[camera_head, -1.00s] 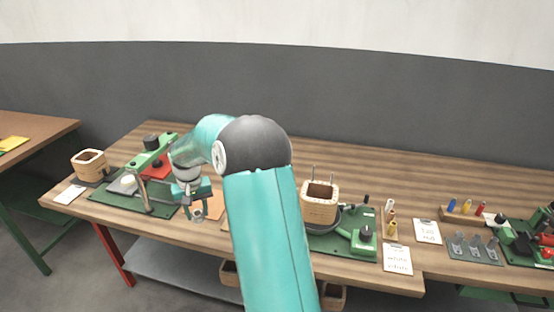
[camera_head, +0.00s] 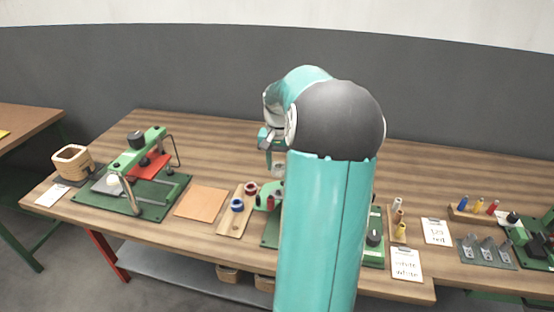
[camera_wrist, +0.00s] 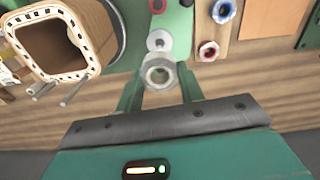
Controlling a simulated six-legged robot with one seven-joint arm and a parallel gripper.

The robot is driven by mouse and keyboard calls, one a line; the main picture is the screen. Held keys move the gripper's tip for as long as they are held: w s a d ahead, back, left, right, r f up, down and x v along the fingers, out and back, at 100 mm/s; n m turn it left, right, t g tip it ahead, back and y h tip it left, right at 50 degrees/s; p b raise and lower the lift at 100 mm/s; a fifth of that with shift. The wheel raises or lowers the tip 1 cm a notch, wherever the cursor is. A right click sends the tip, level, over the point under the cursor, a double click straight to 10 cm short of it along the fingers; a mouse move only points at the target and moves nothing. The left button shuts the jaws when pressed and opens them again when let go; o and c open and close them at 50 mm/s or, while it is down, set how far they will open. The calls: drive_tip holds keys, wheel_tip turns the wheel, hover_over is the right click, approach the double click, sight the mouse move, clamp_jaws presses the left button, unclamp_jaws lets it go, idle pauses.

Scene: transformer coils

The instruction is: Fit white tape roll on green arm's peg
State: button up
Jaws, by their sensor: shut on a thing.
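The white tape roll (camera_wrist: 158,74) is held between the two green fingers of my gripper (camera_wrist: 160,84) in the wrist view, its round hole facing the camera. Just beyond it is a pale round disc with a small post (camera_wrist: 160,41), on the green arm's fixture; it looks like the peg. The roll appears apart from it, but the height gap is unclear. In the head view my gripper (camera_head: 274,164) is above the work table, left of my arm link. The green arm (camera_head: 266,198) shows below it, partly hidden behind my arm.
A wooden board (camera_head: 230,226) holds a blue-rimmed roll (camera_head: 237,205) and a red-rimmed roll (camera_head: 251,188). An orange mat (camera_head: 201,203) lies left of it. A wooden coil form (camera_wrist: 98,28) with metal pins is close on the wrist view's left. A green press (camera_head: 139,152) stands further left.

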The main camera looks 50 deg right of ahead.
drive_tip(key=shift+s+a+f, duration=0.1)
drive_tip(key=shift+f, duration=2.55)
drive_tip(key=shift+f, duration=1.45)
drive_tip(key=o, duration=1.4)
